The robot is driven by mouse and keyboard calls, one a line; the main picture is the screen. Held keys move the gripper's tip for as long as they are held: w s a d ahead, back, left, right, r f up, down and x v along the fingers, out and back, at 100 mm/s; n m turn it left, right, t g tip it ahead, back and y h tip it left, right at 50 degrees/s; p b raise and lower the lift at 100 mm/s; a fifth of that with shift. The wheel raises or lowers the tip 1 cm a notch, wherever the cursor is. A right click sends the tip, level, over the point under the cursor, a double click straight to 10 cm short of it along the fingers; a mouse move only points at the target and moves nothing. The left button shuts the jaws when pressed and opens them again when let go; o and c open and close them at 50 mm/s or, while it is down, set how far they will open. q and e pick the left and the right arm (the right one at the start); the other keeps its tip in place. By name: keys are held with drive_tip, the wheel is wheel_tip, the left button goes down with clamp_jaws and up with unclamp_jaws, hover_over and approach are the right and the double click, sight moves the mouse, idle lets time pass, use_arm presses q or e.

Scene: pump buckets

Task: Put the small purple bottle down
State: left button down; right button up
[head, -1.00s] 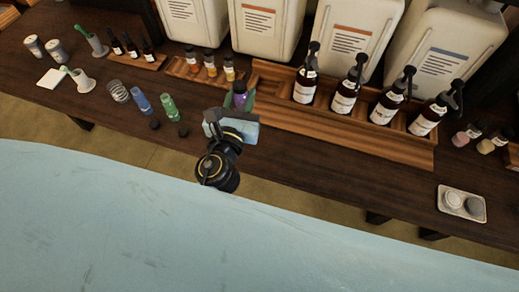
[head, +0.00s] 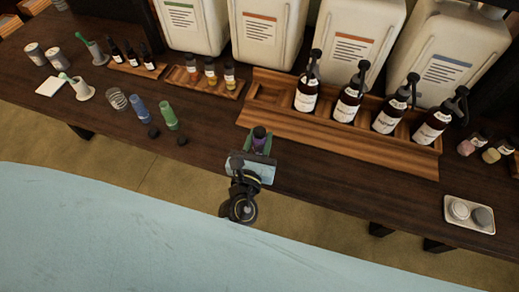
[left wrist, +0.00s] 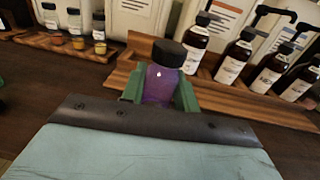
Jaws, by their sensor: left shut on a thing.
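The small purple bottle (left wrist: 160,84) has a black cap and stands upright between the green fingers of my left gripper (left wrist: 158,92) in the left wrist view. My left gripper (head: 258,142) is shut on it. In the head view the purple bottle (head: 258,138) shows mostly as its dark cap, at the front of the dark table (head: 330,188), in front of the wooden tray of pump bottles. Its base is hidden by the gripper, so I cannot tell whether it touches the table. My right gripper is not in view.
A wooden tray (head: 350,152) with several brown pump bottles stands to the right. A small rack (head: 205,86) holds little bottles. A blue bottle (head: 142,112) and a green bottle (head: 168,116) stand to the left. A white dish (head: 469,213) lies far right. Table between is clear.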

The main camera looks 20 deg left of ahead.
sight(258, 153)
use_arm(q)
drive_tip(key=shift+f+b, duration=0.6)
drive_tip(key=shift+f, duration=1.2)
drive_tip(key=shift+f, duration=0.15)
drive_tip(key=c, duration=1.2)
unclamp_jaws()
drive_tip(key=shift+o, duration=0.7)
drive_tip(key=shift+r, duration=0.2)
drive_tip(key=s, duration=1.2)
drive_tip(key=shift+d, duration=0.25)
drive_tip(key=shift+f, duration=0.1)
